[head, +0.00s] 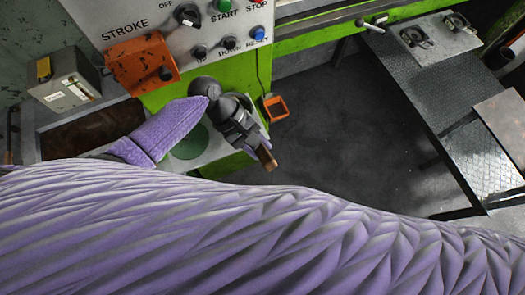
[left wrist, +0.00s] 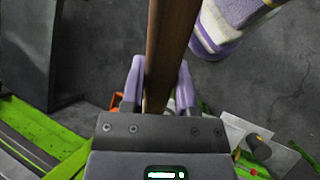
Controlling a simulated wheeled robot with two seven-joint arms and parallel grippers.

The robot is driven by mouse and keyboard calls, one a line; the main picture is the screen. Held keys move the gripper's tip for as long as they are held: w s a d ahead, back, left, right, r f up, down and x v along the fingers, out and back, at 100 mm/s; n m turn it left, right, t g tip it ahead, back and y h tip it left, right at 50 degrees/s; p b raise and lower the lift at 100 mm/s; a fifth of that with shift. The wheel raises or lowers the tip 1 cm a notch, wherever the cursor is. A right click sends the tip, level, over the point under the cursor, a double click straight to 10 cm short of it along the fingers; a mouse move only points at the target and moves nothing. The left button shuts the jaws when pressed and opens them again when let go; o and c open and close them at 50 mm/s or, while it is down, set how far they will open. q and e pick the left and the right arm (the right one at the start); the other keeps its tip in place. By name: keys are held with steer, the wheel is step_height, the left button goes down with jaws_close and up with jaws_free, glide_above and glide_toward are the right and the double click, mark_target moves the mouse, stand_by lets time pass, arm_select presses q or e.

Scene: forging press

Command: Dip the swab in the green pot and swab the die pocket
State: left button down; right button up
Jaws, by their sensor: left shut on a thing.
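My left gripper (head: 258,148) hangs near the middle of the head view, below the control panel. It is shut on a brown wooden handle, which I take to be the swab (head: 267,159); only a short end shows there. In the left wrist view the swab's handle (left wrist: 172,35) runs up between the two purple fingers and out of the top edge. The swab's tip is not in view. A round green shape (head: 188,145), possibly the green pot, sits on a pale surface left of the gripper, partly covered by my arm. I cannot make out the die pocket. My right gripper is not in view.
A grey control panel (head: 190,50) with an orange box (head: 143,65) stands behind the gripper. A small orange tray (head: 275,107) is just beyond it. A dark treadplate table (head: 440,90) carries a metal plate with clamps (head: 432,40) at right. Open floor lies between.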

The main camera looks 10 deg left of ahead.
arm_select(q)
step_height(320, 180, down, 7)
steer(key=w+a+b, duration=0.1)
steer(key=w+b, duration=0.1)
steer(key=b, duration=0.3)
steer(key=shift+r, duration=0.15)
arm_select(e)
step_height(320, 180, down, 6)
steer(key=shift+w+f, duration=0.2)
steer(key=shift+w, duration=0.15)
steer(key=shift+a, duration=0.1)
arm_select(q)
steer(key=shift+f+b, duration=0.4)
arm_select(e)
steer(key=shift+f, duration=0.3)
arm_select(q)
steer(key=shift+s, duration=0.1)
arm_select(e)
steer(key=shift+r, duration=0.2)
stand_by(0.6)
arm_select(q)
step_height(320, 180, up, 7)
steer(key=p, duration=0.8)
steer(key=shift+r+p, duration=0.2)
steer(key=shift+p, duration=0.15)
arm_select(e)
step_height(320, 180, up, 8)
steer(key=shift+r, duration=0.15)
